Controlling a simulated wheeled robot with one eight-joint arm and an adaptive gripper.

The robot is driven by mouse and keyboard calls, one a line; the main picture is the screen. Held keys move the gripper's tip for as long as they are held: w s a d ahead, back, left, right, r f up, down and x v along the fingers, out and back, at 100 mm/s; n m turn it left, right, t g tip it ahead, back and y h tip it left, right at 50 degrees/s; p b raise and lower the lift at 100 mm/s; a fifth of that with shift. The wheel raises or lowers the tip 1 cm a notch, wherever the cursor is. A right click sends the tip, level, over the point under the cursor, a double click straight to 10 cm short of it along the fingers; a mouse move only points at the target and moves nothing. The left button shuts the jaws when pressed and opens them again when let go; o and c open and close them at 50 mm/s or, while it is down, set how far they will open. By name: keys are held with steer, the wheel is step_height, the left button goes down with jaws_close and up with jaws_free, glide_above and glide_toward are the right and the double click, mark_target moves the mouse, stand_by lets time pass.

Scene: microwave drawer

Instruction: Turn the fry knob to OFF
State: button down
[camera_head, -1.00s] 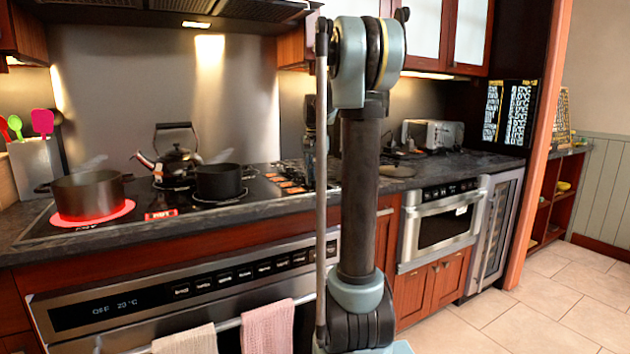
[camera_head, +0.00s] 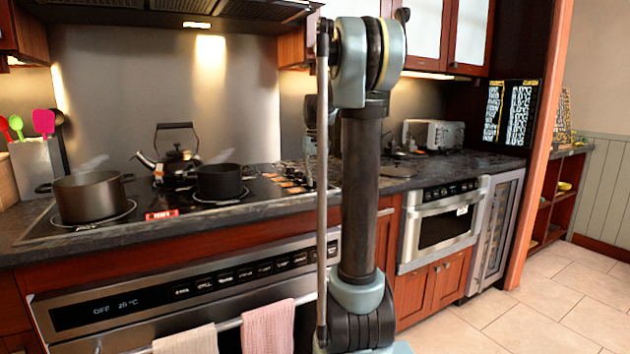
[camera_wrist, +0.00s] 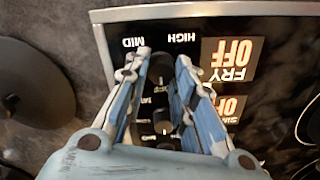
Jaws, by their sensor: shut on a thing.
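The fry knob (camera_wrist: 160,70) is a small dark knob on the black control panel, seen from above in the wrist view. My gripper (camera_wrist: 163,56) is shut on it, with one blue-padded finger on each side. Beside it a lit label (camera_wrist: 230,62) reads "FRY OFF", upside down in the picture. A second label (camera_wrist: 230,105) below also reads "OFF". Another dark knob (camera_wrist: 162,121) sits further back between the fingers. The fingers cover part of the printed marks; "HIGH" and "MID" show near the fingertips. In the head view my arm hides the gripper.
The black cooktop (camera_head: 150,222) carries a large pot (camera_head: 90,197), a kettle (camera_head: 176,163) and a small dark pot (camera_head: 219,182). A round dark object (camera_wrist: 35,85) lies left of the panel in the wrist view. Towels (camera_head: 268,328) hang on the oven handle below.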

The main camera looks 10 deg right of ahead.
steer(key=shift+w+n, duration=0.1)
steer(key=shift+n, duration=0.2)
steer(key=c, duration=1.3)
jaws_free()
steer(key=shift+c, duration=0.2)
step_height(320, 180, up, 12)
